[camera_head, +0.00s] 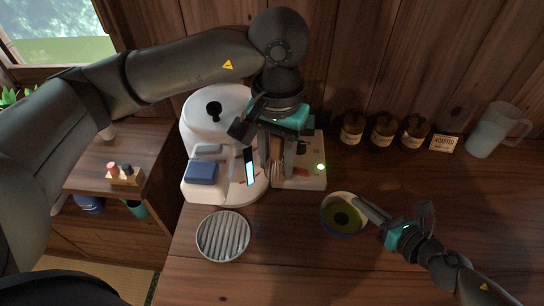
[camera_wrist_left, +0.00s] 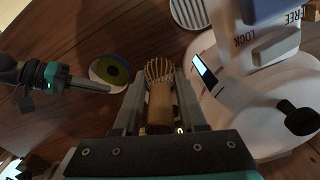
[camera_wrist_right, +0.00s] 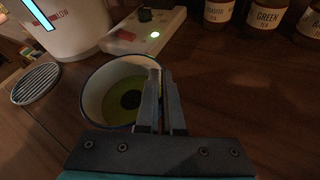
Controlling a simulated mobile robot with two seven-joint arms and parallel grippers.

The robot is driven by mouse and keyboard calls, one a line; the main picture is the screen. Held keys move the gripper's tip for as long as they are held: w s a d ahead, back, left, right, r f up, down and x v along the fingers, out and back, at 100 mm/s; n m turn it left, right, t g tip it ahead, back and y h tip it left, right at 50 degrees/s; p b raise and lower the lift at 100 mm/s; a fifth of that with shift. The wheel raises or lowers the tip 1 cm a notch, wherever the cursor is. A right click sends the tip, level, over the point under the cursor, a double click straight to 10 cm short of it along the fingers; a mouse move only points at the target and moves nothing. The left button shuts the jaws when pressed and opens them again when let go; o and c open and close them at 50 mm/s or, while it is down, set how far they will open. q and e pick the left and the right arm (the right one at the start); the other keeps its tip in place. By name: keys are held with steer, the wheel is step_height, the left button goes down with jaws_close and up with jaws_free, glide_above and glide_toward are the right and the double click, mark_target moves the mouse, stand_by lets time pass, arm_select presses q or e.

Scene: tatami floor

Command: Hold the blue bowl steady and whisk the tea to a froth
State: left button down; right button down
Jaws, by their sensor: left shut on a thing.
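The bowl (camera_head: 326,222), pale inside with a blue outside, stands on the wooden counter and holds green tea with a dark round patch in its middle. It also shows in the right wrist view (camera_wrist_right: 90,88). My left gripper (camera_wrist_left: 160,100) is shut on the bamboo whisk (camera_wrist_left: 158,72), left of the bowl in the head view and apart from it. The whisk (camera_head: 276,170) hangs tines down there. My right gripper (camera_wrist_right: 160,98) is at the bowl's right rim with its fingers close together; whether they pinch the rim is unclear.
A white machine (camera_head: 225,115) with a screen and blue block stands left. A pale box (camera_head: 312,182) with a green light is behind the whisk. A ribbed round tray (camera_head: 223,236) lies in front. Several brown jars (camera_head: 383,132) and a pitcher (camera_head: 494,130) line the back.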

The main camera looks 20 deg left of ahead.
arm_select(q)
steer(key=w+d+f+m, duration=0.3)
steer(key=d+f, duration=0.1)
steer(key=d, duration=0.3)
steer(key=w+d+f+m, duration=0.2)
steer(key=d+f, duration=0.3)
steer(key=d, duration=0.2)
glide_toward(339, 223)
steer(key=shift+f, duration=2.75)
